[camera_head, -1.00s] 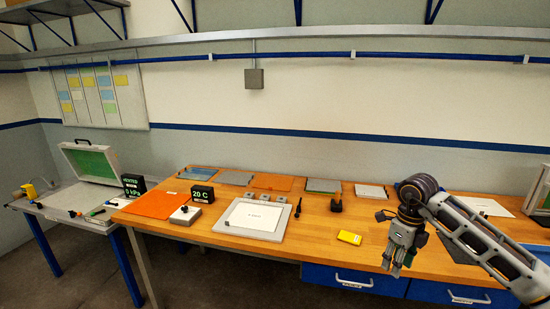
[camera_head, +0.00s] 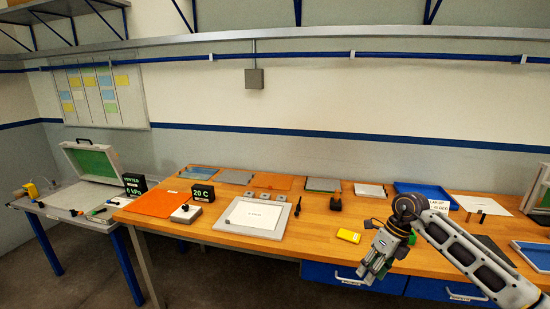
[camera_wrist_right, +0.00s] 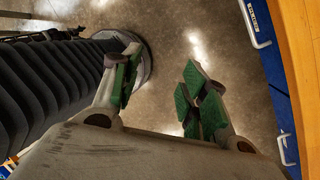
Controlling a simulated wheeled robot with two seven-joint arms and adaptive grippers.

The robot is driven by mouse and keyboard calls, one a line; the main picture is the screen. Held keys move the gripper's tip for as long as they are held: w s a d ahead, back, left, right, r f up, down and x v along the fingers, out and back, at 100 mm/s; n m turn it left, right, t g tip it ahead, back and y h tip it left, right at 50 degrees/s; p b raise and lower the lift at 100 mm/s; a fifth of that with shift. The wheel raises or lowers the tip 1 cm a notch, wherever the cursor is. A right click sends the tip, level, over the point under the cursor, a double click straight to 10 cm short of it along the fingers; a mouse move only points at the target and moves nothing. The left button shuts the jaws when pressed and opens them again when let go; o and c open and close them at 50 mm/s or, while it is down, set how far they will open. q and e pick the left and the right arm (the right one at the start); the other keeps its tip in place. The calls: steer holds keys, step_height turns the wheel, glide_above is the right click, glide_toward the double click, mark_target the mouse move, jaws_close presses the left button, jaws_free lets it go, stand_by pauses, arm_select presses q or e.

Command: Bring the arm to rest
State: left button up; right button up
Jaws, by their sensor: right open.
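My right arm comes in from the right in the head view, over the right part of the wooden bench (camera_head: 318,228). My right gripper (camera_head: 372,270) hangs at the bench's front edge, pointing down and to the left. In the right wrist view the gripper (camera_wrist_right: 155,90) shows two green-padded fingers held apart, with only floor between them. It holds nothing. My ribbed column (camera_wrist_right: 50,100) fills the left of that view. My left gripper does not show in either view.
A yellow device (camera_head: 349,236) lies on the bench just left of the right arm. A blue tray (camera_head: 425,190) stands behind the arm. Blue drawers (camera_head: 330,274) with handles sit below the bench edge. A framed white sheet (camera_head: 255,218) lies mid-bench. Floor in front is clear.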

steer(key=w+a+f+m+t+y, duration=0.3)
steer(key=a+f+m+y, duration=0.2)
steer(key=a+f+y, duration=0.15)
steer(key=w+a+f+m+t+y, duration=0.3)
steer(key=a+f+m+y, duration=0.2)
steer(key=f, duration=0.3)
steer(key=s+d+f+m+t+h, duration=0.2)
steer(key=d+f+m+t+h, duration=0.2)
steer(key=f+m, duration=0.6)
steer(key=s+d+f+m+t+h, duration=0.3)
steer(key=f+m, duration=0.4)
steer(key=f, duration=0.7)
steer(key=s+d+f+m+g+h, duration=0.2)
steer(key=s+d+f+m+h, duration=0.15)
steer(key=s+f, duration=0.65)
steer(key=s+d+f+m+g+h, duration=0.2)
steer(key=s+f+m+h, duration=0.15)
steer(key=s+f, duration=0.6)
steer(key=s+a+f+m+g, duration=0.1)
steer(key=s+f+m+g, duration=0.1)
steer(key=s, duration=0.8)
steer(key=s+a+f+m+g, duration=0.1)
steer(key=s+f+g, duration=0.2)
steer(key=s, duration=0.7)
steer(key=s+a+f+m+g+h, duration=0.1)
steer(key=s+f, duration=0.4)
steer(key=s, duration=0.5)
steer(key=shift+s+f+m+g, duration=0.3)
steer(key=shift+f+m+g, duration=0.05)
steer(key=shift+m+g, duration=0.4)
